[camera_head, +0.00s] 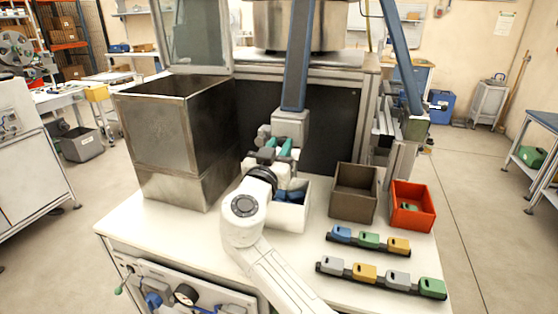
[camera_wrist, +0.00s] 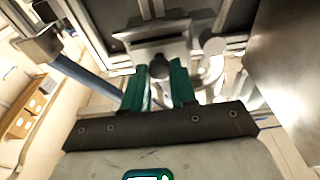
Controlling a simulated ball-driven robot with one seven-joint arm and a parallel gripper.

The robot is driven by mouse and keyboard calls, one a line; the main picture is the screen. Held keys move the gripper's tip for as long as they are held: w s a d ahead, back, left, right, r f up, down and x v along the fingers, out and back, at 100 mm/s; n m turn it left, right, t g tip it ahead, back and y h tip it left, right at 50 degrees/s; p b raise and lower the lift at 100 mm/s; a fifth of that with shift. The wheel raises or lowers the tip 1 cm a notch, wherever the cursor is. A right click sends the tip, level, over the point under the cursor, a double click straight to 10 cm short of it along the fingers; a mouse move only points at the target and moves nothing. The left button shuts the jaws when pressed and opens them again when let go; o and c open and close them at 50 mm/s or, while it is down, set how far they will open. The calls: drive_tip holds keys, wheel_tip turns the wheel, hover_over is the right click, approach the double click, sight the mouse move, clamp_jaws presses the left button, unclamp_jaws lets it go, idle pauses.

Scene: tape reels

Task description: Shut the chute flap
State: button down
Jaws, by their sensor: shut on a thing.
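A blue-grey sloping chute (camera_head: 298,60) comes down behind my gripper and ends in a pale grey block (camera_head: 290,124). My gripper (camera_head: 282,148), with teal fingers, is just below and in front of this block. In the wrist view, my gripper (camera_wrist: 160,80) is shut on a small dark knob (camera_wrist: 159,67). A pale grey plate (camera_wrist: 150,52), which looks like the chute flap, lies just beyond the knob. My fingers and wrist hide part of the flap in the head view, and I cannot tell its exact angle.
Below my gripper stands a white bin (camera_head: 292,220) with blue pieces in it. To its right are a brown bin (camera_head: 353,204) and a red bin (camera_head: 410,217). Two strips of coloured blocks (camera_head: 368,242) lie in front. A tall metal hopper (camera_head: 170,130) stands at left.

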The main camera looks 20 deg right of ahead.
idle(0.4)
drive_tip(key=c, duration=0.9)
unclamp_jaws()
drive_tip(key=b+v, duration=0.1)
drive_tip(key=v, duration=0.9)
drive_tip(key=shift+s+a+f+b, duration=0.2)
drive_tip(key=shift+s+a+b, duration=0.1)
drive_tip(key=shift+b, duration=0.1)
drive_tip(key=shift+r, duration=0.1)
